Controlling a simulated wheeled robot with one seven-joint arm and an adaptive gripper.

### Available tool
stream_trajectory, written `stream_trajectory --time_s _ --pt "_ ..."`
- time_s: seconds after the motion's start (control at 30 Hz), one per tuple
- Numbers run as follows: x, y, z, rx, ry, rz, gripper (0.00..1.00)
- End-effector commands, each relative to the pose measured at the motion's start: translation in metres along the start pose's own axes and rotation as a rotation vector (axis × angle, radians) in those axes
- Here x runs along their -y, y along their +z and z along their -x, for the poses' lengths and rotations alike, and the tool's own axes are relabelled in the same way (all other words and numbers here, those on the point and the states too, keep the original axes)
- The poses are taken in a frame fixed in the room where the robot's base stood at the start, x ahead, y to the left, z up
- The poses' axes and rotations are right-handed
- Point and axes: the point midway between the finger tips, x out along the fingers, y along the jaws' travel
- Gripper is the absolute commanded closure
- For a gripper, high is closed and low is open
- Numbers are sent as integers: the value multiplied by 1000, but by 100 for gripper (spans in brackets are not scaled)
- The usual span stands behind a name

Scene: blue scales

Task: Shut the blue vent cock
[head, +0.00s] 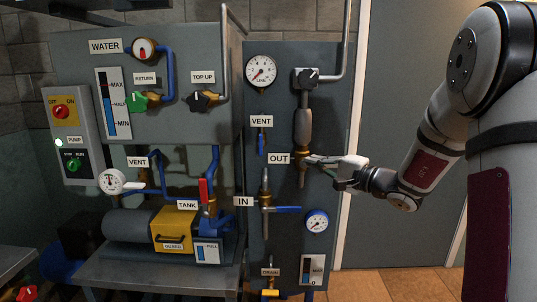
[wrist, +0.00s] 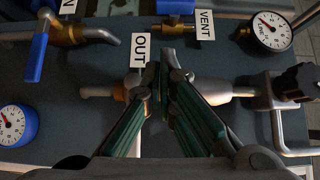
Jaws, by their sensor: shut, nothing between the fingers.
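The blue vent cock lever (head: 261,145) hangs straight down below the VENT label (head: 262,121) on the right panel. Its blue handle (wrist: 175,7) shows at the top edge of the wrist view, partly cut off, near the VENT label (wrist: 205,25). My gripper (head: 308,160) is at the OUT fitting (head: 299,162), right of and slightly below the vent lever. In the wrist view my gripper's fingertips (wrist: 158,78) are together with nothing between them, over the OUT pipe. They are apart from the vent lever. Whether they touch the OUT fitting I cannot tell.
The IN valve's blue lever (head: 287,209) points right, below my gripper. The LINE gauge (head: 261,71) and a black knob (head: 307,77) are above. Another VENT label (head: 137,162) is on the left unit. A grey pipe (head: 303,125) runs vertically by my gripper.

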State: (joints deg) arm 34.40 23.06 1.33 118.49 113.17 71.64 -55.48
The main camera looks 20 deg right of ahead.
Motion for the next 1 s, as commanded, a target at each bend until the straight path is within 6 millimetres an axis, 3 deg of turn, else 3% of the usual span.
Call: stream_trajectory --time_s 0.27,0.67,0.8,1.0 --pt "0 -4 -26 -9 -8 -2 100" --pt "0 -4 -104 -8 -7 -2 100" --pt "1 13 -117 -7 -6 -3 100" --pt "0 22 -127 -10 -6 -3 100"
